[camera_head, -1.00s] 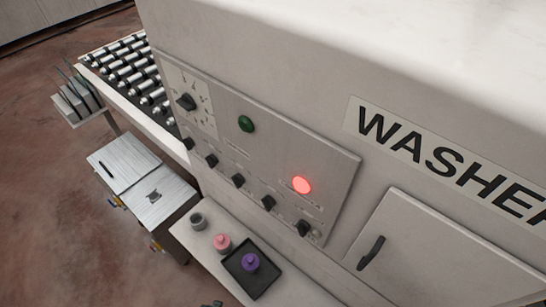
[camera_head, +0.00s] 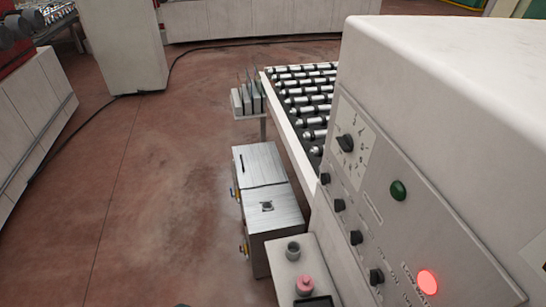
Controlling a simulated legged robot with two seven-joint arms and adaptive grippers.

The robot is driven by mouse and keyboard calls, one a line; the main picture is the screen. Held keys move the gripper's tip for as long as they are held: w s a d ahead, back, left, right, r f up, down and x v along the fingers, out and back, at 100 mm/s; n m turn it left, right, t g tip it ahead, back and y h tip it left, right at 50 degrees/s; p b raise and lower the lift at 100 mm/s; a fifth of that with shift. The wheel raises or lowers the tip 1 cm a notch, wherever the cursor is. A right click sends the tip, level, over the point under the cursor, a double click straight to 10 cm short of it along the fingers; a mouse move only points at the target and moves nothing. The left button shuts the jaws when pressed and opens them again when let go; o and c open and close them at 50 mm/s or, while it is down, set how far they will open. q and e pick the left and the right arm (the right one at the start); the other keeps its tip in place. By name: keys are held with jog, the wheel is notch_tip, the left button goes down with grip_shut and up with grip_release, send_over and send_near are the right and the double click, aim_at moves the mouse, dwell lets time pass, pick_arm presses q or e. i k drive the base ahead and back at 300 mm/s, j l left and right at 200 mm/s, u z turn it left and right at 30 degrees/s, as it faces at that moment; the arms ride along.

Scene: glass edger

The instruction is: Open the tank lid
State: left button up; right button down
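A brushed-metal tank (camera_head: 254,238) stands on the floor left of the washer. Its top has two flat panels that lie closed. Small coloured valves or knobs show on the tank's left side. Neither gripper is recognisable in view; only a small dark sliver shows at the bottom edge, too little to identify.
The washer (camera_head: 455,95) with its control panel and lit red button (camera_head: 427,282) fills the right. A roller conveyor (camera_head: 285,115) is behind the tank.

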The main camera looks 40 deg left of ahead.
aim_at(260, 165)
jog(key=j+u, duration=0.15)
jog(key=j, duration=0.4)
jog(key=j+u, duration=0.15)
jog(key=j, duration=0.4)
jog(key=i+j+u, duration=0.15)
jog(key=j, duration=0.4)
